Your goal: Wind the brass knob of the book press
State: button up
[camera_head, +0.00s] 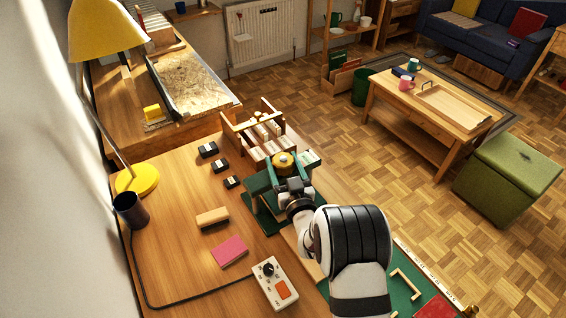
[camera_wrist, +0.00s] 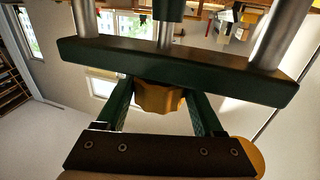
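The book press (camera_head: 262,198) is a dark green frame on the wooden desk. Its round brass knob (camera_head: 285,160) sits on top. In the wrist view a fluted brass knob (camera_wrist: 160,97) shows next to the green crossbar (camera_wrist: 175,65), with steel columns beyond it. My gripper (camera_head: 292,184) is right at the press, on the near side of the knob. In the wrist view two slanting arms stand on either side of the knob; I cannot tell whether they touch it. The fingertips are not clear, and a dark screwed bar hides part of a yellow round shape.
A wooden rack (camera_head: 250,125) stands just behind the press. Small black blocks (camera_head: 208,149), a wooden block (camera_head: 212,217), a pink pad (camera_head: 230,251) and a control box (camera_head: 275,283) lie left and in front. A yellow lamp (camera_head: 137,180) stands at the left. The desk between is clear.

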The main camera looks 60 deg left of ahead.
jog(key=c, duration=0.8)
jog(key=shift+n+g, duration=0.3)
jog(key=shift+g, duration=0.2)
jog(key=n+g, duration=0.4)
jog(key=g, duration=0.2)
jog(key=shift+g, duration=0.4)
jog(key=n+g+h, duration=0.1)
jog(key=n+g, duration=0.2)
jog(key=g, duration=0.1)
jog(key=n+g+h, duration=0.2)
jog(key=n+g, duration=0.1)
jog(key=g, duration=0.1)
jog(key=shift+s, duration=0.1)
jog(key=shift+n+g+h, duration=0.3)
jog(key=shift+g, duration=0.1)
jog(key=o, duration=1.4)
